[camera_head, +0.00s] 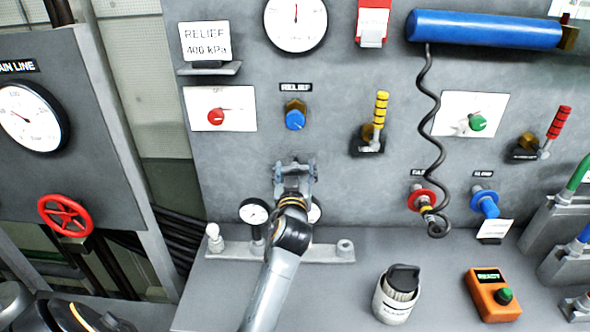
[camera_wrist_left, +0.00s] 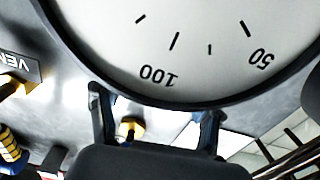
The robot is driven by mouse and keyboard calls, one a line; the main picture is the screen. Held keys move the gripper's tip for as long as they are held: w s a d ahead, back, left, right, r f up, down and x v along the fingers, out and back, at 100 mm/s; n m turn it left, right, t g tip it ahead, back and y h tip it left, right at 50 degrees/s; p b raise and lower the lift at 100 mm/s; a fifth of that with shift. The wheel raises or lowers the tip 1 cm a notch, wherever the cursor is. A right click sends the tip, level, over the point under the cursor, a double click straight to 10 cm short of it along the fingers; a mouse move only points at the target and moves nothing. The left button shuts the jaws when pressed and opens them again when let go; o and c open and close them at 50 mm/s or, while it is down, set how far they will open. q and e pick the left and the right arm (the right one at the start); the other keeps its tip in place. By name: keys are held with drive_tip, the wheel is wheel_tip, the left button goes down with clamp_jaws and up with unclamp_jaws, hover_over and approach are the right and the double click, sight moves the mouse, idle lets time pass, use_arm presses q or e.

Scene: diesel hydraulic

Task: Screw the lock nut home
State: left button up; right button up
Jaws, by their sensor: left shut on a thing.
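My left gripper (camera_head: 296,166) is at the grey panel, just below the blue relief knob (camera_head: 295,120) with its brass hex part (camera_head: 295,104). In the left wrist view its two fingers (camera_wrist_left: 155,115) stand apart. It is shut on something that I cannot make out. No part can be told for certain as the lock nut. A brass hex piece (camera_wrist_left: 132,128) shows beyond the fingers in the wrist view. A large gauge dial (camera_wrist_left: 200,45), upside down, fills the top of that view, close to the fingers. My right gripper is not in view.
A grey rail on the bench holds a small gauge (camera_head: 253,211); another gauge (camera_head: 316,212) is partly behind my left arm. A yellow lever (camera_head: 380,110) stands to the right. A white canister (camera_head: 396,293) and an orange READY box (camera_head: 493,295) stand on the bench.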

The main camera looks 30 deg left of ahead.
sight(295, 168)
use_arm(q)
drive_tip(key=shift+m, duration=0.5)
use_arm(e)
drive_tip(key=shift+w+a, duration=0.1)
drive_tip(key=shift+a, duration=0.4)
use_arm(q)
drive_tip(key=o, duration=1.2)
drive_tip(key=shift+w+a, duration=0.1)
drive_tip(key=shift+c, duration=0.2)
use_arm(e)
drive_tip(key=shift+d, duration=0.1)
use_arm(q)
drive_tip(key=shift+r, duration=0.25)
wheel_tip(295, 168, up, 10)
drive_tip(key=shift+f, duration=0.25)
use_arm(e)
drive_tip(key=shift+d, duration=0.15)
